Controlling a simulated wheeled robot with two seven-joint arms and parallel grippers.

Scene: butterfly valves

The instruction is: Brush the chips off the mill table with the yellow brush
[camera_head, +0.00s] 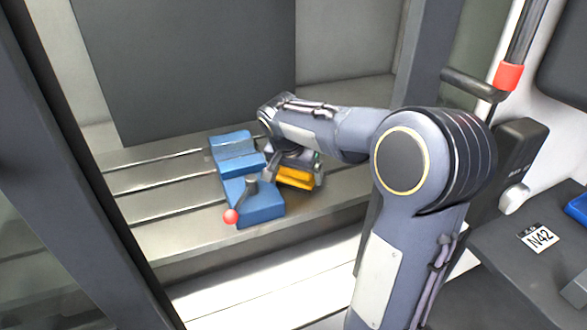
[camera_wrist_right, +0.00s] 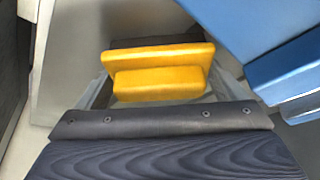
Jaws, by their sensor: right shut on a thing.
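The yellow brush (camera_head: 297,178) is held by my right gripper (camera_head: 300,163), low over the mill table (camera_head: 180,228), just right of the blue vise. In the right wrist view the yellow brush (camera_wrist_right: 160,72) sits between the fingers, with a dark strip, perhaps its bristles, beyond it. My right gripper is shut on the brush. I cannot tell whether the bristles touch the table. No chips can be made out on the visible table surface. My left gripper does not show.
The blue vise (camera_head: 250,198) with a red-knobbed handle (camera_head: 231,216) stands on the slotted table, close to the brush. It also shows in the right wrist view (camera_wrist_right: 285,55). Grey enclosure posts stand at the left. A dark side surface with an N42 label (camera_head: 538,238) is at right.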

